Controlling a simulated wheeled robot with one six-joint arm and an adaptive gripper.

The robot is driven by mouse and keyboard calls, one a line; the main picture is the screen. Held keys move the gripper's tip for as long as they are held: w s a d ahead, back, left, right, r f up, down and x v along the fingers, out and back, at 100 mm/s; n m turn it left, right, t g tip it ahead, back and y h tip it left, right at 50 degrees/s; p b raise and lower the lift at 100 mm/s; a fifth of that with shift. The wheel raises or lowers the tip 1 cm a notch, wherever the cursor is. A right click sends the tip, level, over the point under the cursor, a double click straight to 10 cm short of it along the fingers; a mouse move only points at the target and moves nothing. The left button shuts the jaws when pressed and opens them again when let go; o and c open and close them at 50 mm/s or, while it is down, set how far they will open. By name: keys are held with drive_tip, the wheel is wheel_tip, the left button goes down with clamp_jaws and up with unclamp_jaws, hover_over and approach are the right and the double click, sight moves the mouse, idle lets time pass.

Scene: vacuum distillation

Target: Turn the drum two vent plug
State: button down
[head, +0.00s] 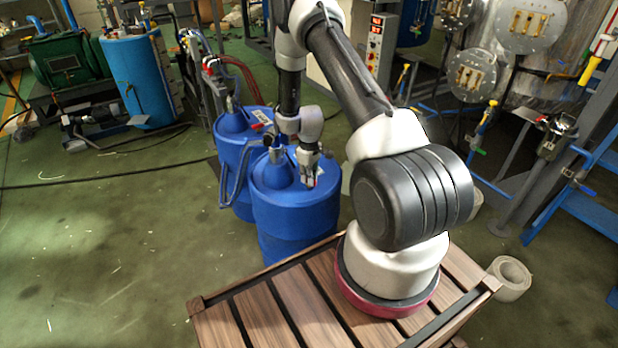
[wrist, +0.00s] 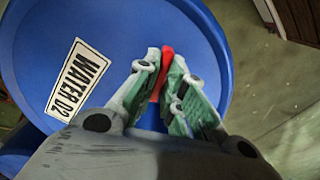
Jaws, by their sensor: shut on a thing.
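The blue drum two (head: 295,205) stands just beyond the wooden slatted platform in the head view. Its top with a white label reading "WATER 02" (wrist: 77,80) fills much of the wrist view. The vent plug (wrist: 167,58) is a small red piece on the drum top, partly hidden by the fingers. My gripper (head: 311,183) reaches down to the drum's top from above. In the wrist view its two green-padded fingers (wrist: 163,88) are closed on the red plug, one on each side.
A second blue drum (head: 232,150) stands close behind to the left, with a blue hose hanging between the two. The wooden platform (head: 265,318) lies in front. A blue frame (head: 590,215) stands at the right. The green floor at left is mostly clear.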

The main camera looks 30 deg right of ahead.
drive_tip(key=shift+n, duration=0.5)
drive_tip(key=c, duration=1.5)
unclamp_jaws()
wheel_tip(320, 180, up, 12)
